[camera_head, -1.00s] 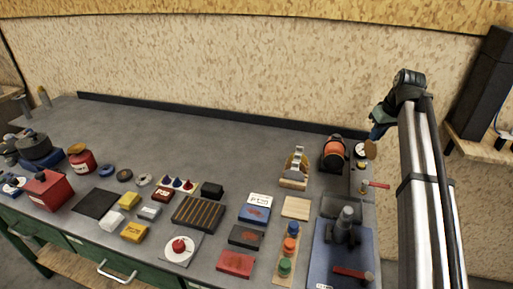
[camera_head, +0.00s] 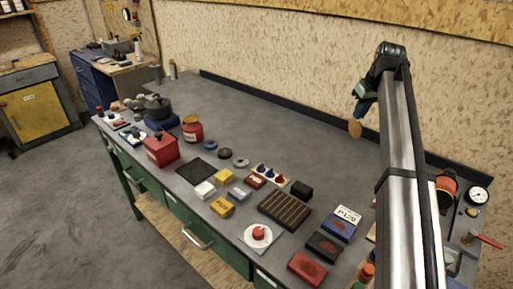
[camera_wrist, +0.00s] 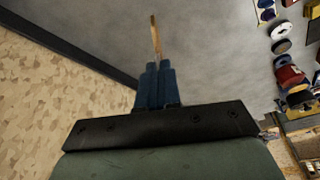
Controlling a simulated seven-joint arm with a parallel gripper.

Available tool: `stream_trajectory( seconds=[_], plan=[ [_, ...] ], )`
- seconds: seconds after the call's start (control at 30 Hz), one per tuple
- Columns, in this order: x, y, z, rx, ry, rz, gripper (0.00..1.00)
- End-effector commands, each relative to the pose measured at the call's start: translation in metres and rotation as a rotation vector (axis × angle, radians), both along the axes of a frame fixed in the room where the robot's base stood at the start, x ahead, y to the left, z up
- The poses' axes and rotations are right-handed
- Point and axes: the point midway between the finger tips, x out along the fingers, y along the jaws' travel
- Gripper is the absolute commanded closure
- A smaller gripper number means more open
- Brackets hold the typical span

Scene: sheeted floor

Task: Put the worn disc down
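My gripper (camera_head: 359,111) is raised above the back right part of the grey workbench (camera_head: 290,133). It is shut on a tan-brown disc (camera_head: 355,129), which hangs from the fingertips. In the wrist view the disc (camera_wrist: 156,38) shows nearly edge-on, gripped between the blue fingers (camera_wrist: 158,70), with bare bench top behind it. Three other round pieces lie on the bench: a blue one (camera_head: 211,144), a dark one (camera_head: 225,153) and a grey one (camera_head: 241,163) with a hole.
A black square mat (camera_head: 196,172) lies near the front edge, with small boxes to its right. A slotted dark block (camera_head: 285,209), a red canister (camera_head: 192,131) and a red box (camera_head: 161,149) stand nearby. The back strip of the bench is clear.

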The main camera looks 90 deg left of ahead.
Motion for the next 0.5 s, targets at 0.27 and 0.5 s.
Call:
stream_trajectory(
  seconds=[0.27, 0.5],
  plan=[
    [-0.113, 0.055, -0.018, 0.0, 0.0, 0.077, 1.0],
    [-0.206, 0.087, -0.036, 0.001, -0.002, 0.127, 1.0]
  ],
)
